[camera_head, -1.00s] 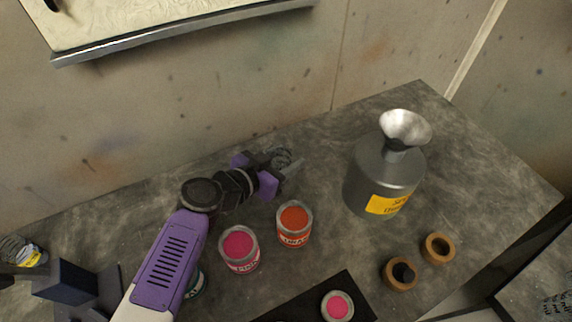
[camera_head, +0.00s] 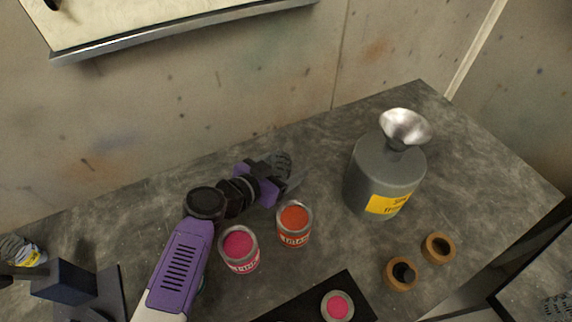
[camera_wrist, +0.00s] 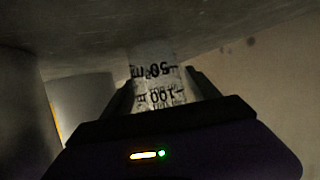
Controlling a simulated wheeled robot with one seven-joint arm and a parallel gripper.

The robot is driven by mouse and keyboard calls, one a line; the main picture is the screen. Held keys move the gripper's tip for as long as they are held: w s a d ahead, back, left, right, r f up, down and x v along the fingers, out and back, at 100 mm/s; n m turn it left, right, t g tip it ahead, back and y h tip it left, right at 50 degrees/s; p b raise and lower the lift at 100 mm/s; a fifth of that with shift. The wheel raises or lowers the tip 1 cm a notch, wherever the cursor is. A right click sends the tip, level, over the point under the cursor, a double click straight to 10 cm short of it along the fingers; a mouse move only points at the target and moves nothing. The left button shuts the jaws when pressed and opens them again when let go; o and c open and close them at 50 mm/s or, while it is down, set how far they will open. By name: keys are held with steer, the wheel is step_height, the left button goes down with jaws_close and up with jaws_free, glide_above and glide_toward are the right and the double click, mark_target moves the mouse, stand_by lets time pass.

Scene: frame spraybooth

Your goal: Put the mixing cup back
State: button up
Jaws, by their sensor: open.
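The mixing cup (camera_wrist: 153,72) shows in the wrist view as a pale cup with black volume markings, upside down in that picture. It stands between the fingers of my gripper (camera_wrist: 160,92). The fingers are open, and I cannot tell whether either one touches the cup. In the head view my gripper (camera_head: 279,176) is low over the grey bench, behind the orange paint can. A greyish ribbed shape at its tip there seems to be the cup (camera_head: 282,160), partly hidden by the gripper.
A grey bottle with a funnel (camera_head: 385,175) stands to the right of my gripper. An orange can (camera_head: 294,222) and a pink can (camera_head: 239,249) stand in front. The stained wall (camera_head: 200,110) rises behind the bench.

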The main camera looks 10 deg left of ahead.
mark_target(279, 173)
steer(key=v, duration=0.7)
steer(key=shift+s+a+r+b, duration=0.15)
steer(key=shift+s+r+b, duration=0.05)
steer(key=shift+b, duration=0.15)
